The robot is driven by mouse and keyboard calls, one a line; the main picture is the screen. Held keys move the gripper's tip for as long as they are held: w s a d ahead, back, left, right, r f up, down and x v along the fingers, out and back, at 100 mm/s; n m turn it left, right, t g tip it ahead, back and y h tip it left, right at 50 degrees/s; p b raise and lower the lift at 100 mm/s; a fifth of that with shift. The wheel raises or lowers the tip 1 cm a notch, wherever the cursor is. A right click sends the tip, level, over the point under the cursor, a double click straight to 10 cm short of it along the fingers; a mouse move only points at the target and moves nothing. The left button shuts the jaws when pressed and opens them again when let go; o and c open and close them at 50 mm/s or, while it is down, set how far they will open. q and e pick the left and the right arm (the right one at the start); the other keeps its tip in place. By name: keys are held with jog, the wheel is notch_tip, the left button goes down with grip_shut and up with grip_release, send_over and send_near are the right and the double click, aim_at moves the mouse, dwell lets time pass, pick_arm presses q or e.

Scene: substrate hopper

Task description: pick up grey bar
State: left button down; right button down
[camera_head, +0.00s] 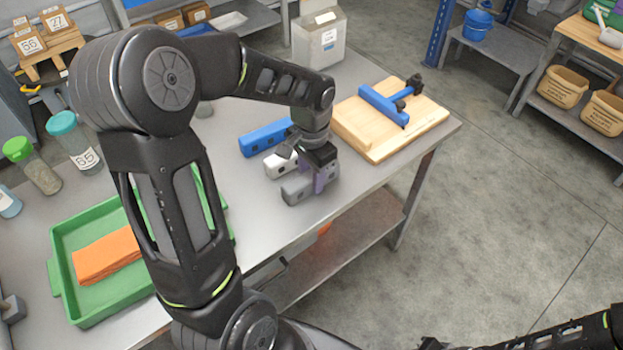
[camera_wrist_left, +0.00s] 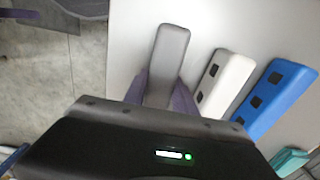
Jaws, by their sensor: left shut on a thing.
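The grey bar (camera_head: 296,190) is at the front edge of the steel table (camera_head: 262,222); I cannot tell whether it touches the top. My left gripper (camera_head: 320,180) reaches down from above and is shut on the grey bar, with its purple fingers on either side. In the left wrist view the grey bar (camera_wrist_left: 169,52) sticks out beyond the left gripper (camera_wrist_left: 165,95). A white bar (camera_head: 281,163) and a blue bar (camera_head: 264,138) lie just behind it, apart from it. The right arm shows at the bottom right, its gripper (camera_head: 431,343) mostly cut off.
A wooden board (camera_head: 420,125) with a blue tool (camera_head: 383,104) lies right of the left gripper. A grey-white bin (camera_head: 319,40) stands behind. A green tray (camera_head: 66,265) with an orange cloth (camera_head: 104,256) is at the left. The floor right of the table is clear.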

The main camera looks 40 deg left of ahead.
pick_arm(q)
jog(key=shift+r, duration=0.1)
notch_tip(320, 180, up, 10)
jog(key=shift+f, duration=0.1)
dwell(0.5)
dwell(0.4)
